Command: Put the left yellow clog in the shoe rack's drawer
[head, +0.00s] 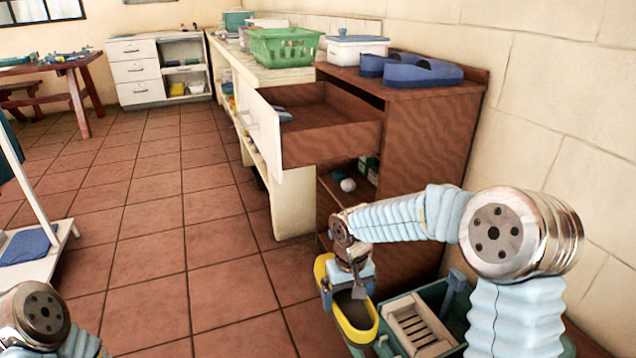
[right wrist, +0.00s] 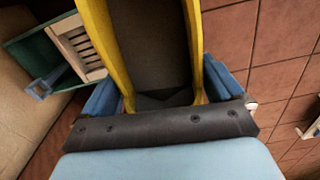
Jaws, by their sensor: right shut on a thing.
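The yellow clog (head: 358,332) has a yellow rim and a dark inside. It is held at the lower middle of the head view, below and in front of the shoe rack. My right gripper (head: 350,283) is shut on it. In the right wrist view the clog (right wrist: 96,22) lies between the blue fingers of the gripper (right wrist: 160,88). The brown wooden shoe rack (head: 425,140) stands against the right wall. Its drawer (head: 340,140), with a white front, is pulled out. A blue-grey thing (head: 284,114) lies inside it, partly hidden. My left gripper is out of view.
Blue footwear (head: 425,72) and a white box with a blue lid (head: 355,50) sit on the rack. A green basket (head: 285,46) stands behind on the counter. A green crate (head: 452,318) with a slatted piece is beside the clog. Tiled floor left of the drawer is clear.

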